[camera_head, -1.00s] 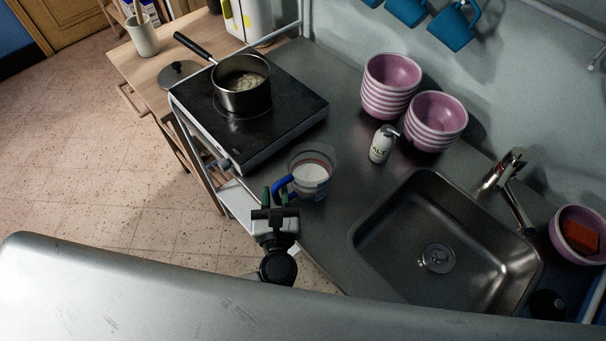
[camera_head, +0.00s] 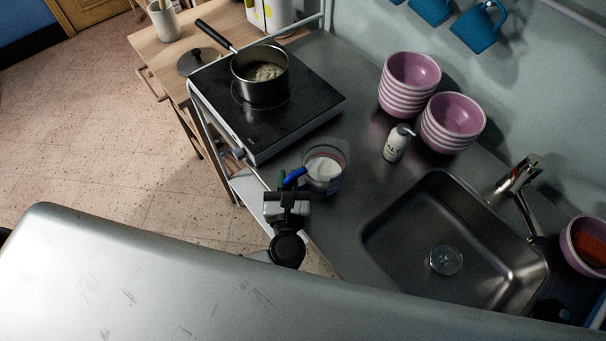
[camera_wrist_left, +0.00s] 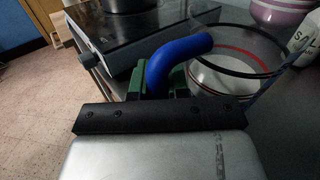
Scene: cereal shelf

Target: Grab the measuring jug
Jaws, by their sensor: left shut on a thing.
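The measuring jug (camera_head: 325,170) is clear, with a blue handle and a white content inside. It stands upright on the steel counter between the hob and the sink. My left gripper (camera_head: 288,184) is at the handle, on the jug's left side, and is shut on it. In the left wrist view the blue handle (camera_wrist_left: 178,62) rises from between the green fingertips (camera_wrist_left: 160,84), and the jug (camera_wrist_left: 235,72) with its red line is just beyond. The lower part of the handle is hidden by the gripper. My right gripper is not in view.
A black hob (camera_head: 265,105) with a pot (camera_head: 260,80) is behind and left of the jug. A salt shaker (camera_head: 397,145) and striped bowls (camera_head: 408,85) stand to the right. The sink (camera_head: 450,240) lies to the front right. The counter's front edge is close to my gripper.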

